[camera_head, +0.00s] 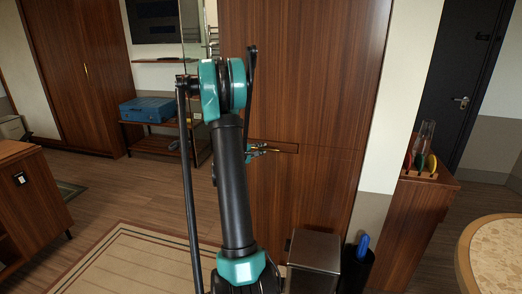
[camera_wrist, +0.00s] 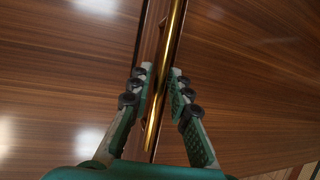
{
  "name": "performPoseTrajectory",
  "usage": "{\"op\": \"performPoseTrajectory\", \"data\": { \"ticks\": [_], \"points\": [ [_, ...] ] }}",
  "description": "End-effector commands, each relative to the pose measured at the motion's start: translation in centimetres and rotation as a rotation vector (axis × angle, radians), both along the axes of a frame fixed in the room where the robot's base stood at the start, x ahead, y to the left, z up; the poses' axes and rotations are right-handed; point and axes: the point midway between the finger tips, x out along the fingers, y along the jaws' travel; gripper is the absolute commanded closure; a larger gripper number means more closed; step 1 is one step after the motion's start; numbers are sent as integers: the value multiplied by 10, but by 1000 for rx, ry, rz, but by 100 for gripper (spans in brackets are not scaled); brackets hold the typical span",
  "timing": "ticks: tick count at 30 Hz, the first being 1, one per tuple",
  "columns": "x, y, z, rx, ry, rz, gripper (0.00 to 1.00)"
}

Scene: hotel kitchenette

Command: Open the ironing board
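No ironing board is recognisable as such; a tall wooden cabinet front (camera_head: 315,70) fills the middle of the head view. A brass bar handle (camera_wrist: 168,55) runs along a dark seam in the wood in the wrist view. My gripper (camera_head: 259,150) is close to the cabinet front, at the handle's height. In the wrist view my gripper (camera_wrist: 159,74) has its fingers apart, one on each side of the brass bar. The right finger is very near the bar; whether it touches is unclear. My arm hides part of the cabinet in the head view.
A metal bin (camera_head: 313,250) and a dark bin with a blue item (camera_head: 362,245) stand at the cabinet's foot. A wooden sideboard (camera_head: 415,215) and round table (camera_head: 497,255) are at right. A rug (camera_head: 120,262) lies on the floor at left.

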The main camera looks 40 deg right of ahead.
Motion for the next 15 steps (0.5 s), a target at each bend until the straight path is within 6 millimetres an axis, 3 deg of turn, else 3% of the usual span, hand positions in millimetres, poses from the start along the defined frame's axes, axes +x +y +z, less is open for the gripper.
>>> {"op": "performPoseTrajectory", "data": {
  "ticks": [8, 13, 15],
  "points": [
    [1, -2, 0, 0, 0, 0, 82],
    [1, -2, 0, 0, 0, 0, 100],
    [1, -1, 0, 0, 0, 0, 100]
  ]
}}
